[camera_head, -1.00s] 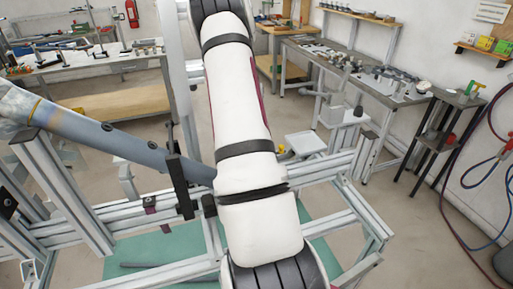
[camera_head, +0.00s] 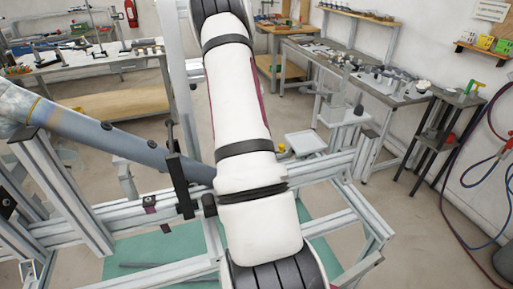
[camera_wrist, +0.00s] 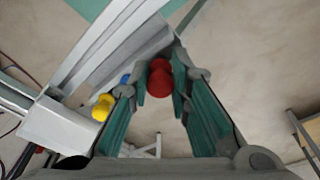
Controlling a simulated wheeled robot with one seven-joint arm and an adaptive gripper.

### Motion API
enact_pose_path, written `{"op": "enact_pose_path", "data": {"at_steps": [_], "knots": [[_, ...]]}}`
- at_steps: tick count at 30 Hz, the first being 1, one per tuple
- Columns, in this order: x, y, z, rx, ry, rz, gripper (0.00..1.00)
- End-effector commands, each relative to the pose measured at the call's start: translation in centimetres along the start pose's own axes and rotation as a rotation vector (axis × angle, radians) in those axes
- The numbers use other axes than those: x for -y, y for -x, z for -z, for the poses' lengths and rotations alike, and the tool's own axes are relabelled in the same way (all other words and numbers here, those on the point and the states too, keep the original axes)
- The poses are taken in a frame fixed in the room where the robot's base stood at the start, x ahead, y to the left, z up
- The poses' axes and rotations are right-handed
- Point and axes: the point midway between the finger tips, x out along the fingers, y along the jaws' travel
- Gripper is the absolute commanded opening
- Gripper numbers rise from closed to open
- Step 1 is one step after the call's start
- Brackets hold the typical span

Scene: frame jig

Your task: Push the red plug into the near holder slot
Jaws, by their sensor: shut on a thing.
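The red plug (camera_wrist: 159,78) shows in the wrist view between the fingertips of my gripper (camera_wrist: 165,82). My gripper is shut on it, and the plug sits at the ends of the two green-padded fingers. A pale beam (camera_wrist: 120,45) runs just to the left of the fingertips. I cannot tell which part is the near holder slot, and I cannot tell whether the plug touches any holder. In the head view my arm hides the gripper and the plug.
A yellow knob (camera_wrist: 103,108) and a small blue part (camera_wrist: 125,79) sit left of my left finger. The metal frame (camera_head: 330,170) spans the foreground in the head view. A blue-grey tube (camera_head: 120,142) crosses at the left. Workbenches (camera_head: 110,60) stand behind.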

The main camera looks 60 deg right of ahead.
Motion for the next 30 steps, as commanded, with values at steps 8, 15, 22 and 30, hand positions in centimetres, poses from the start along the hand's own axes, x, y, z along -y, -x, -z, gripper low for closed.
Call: {"op": "enact_pose_path", "data": {"at_steps": [8,15,22,30], "knots": [[0.0,-0.5,-0.1,0.001,0.000,0.000,0.00],[0.0,-1.0,-0.2,0.001,-0.001,0.000,0.00],[0.0,-1.4,-0.2,0.000,-0.001,0.000,0.00],[0.0,-1.6,-0.3,0.000,0.000,0.000,0.34]]}}
